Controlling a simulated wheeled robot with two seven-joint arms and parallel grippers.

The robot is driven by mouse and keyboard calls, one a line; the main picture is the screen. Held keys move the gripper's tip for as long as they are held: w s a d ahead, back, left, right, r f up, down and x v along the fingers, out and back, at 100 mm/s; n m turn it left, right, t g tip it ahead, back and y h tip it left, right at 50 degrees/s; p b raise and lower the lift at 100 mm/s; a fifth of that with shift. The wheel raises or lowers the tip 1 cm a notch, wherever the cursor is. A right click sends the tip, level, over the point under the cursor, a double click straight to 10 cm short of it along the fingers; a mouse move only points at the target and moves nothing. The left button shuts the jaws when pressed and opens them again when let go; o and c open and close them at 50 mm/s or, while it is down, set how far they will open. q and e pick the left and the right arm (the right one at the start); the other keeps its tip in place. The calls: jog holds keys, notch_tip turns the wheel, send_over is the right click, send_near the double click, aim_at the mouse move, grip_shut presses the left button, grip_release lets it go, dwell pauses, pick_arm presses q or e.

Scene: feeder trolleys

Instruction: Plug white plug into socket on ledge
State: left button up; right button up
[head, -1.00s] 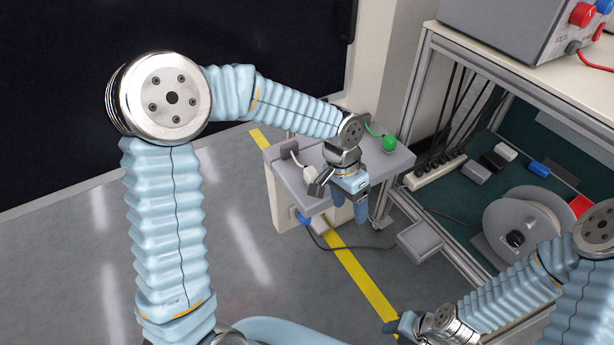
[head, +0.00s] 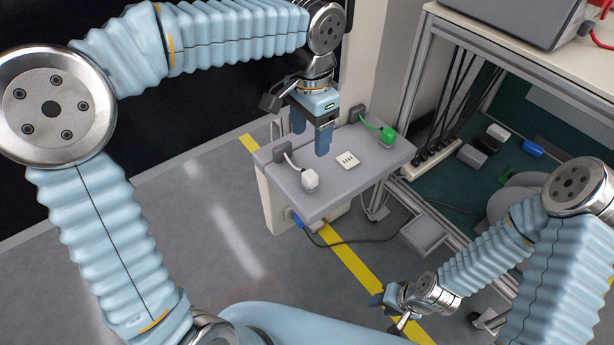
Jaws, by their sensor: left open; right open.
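The white plug (head: 310,180) stands on the grey ledge (head: 345,190) near its front left. Its white cord runs back to a dark block at the ledge's rear. The socket (head: 347,160), a small pale square with dark slots, is in the ledge top to the right of the plug, and it is empty. My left gripper (head: 311,137) is open and empty, fingers pointing down above the back of the ledge, behind the plug and the socket. My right gripper (head: 386,314) is open and empty, low at the bottom right, away from the ledge.
A green plug (head: 388,135) on a green cord stands at the ledge's back right. A blue connector (head: 297,220) with a dark cable hangs at the ledge's front. A bench frame with a power strip (head: 432,160) stands to the right. Floor at the left is clear.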

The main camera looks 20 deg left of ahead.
pick_arm(q)
jog(key=b, duration=0.1)
send_near(310, 174)
jog(key=f, duration=0.3)
jog(key=s+f, duration=0.1)
jog(key=f, duration=0.1)
jog(key=shift+d, duration=0.1)
jog(key=shift+f, duration=0.1)
jog(key=shift+w+f, duration=0.25)
jog(key=shift+f, duration=1.05)
jog(key=shift+w+f, duration=0.25)
jog(key=shift+f, duration=1.05)
jog(key=c, duration=1)
